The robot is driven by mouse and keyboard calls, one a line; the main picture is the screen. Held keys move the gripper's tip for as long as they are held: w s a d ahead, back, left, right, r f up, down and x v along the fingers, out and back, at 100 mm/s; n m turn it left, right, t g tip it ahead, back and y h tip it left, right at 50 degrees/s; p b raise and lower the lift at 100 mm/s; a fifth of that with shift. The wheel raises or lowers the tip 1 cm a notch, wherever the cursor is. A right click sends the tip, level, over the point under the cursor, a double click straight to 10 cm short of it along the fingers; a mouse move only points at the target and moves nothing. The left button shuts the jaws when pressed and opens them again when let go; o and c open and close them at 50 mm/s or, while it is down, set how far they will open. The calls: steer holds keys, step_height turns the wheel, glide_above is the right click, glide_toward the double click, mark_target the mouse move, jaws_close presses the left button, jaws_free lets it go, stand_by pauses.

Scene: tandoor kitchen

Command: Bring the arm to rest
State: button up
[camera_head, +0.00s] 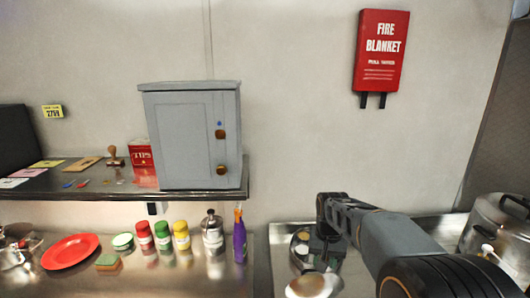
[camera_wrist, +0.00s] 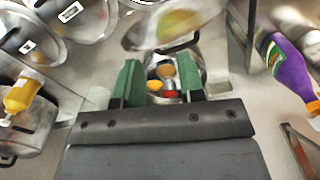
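My arm (camera_head: 385,235) reaches in from the lower right of the head view, over the steel counter. Its dark far end is bent down above a round tin (camera_head: 301,246) of small spice cups; the fingers cannot be made out there. In the wrist view my gripper (camera_wrist: 160,62) has two green fingers standing well apart, with nothing held between them. The spice tin (camera_wrist: 164,72) shows beyond and between the fingers. I cannot tell how far above it they are.
A shiny round lid (camera_head: 314,286) lies beside the tin. A large steel pot (camera_head: 498,232) stands right. A purple bottle (camera_head: 239,236) and several shakers stand left, under a shelf (camera_head: 215,194) bearing a grey cabinet (camera_head: 190,140). A red fire blanket case (camera_head: 381,50) hangs above.

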steer(key=s+r+n+t+b, duration=0.1)
steer(key=s+t, duration=0.3)
steer(key=s, duration=1.3)
steer(key=shift+s+r+n+t+b, duration=0.25)
steer(key=shift+s+n+t+b, duration=0.1)
steer(key=shift+n+b, duration=0.25)
steer(key=shift+d, duration=0.1)
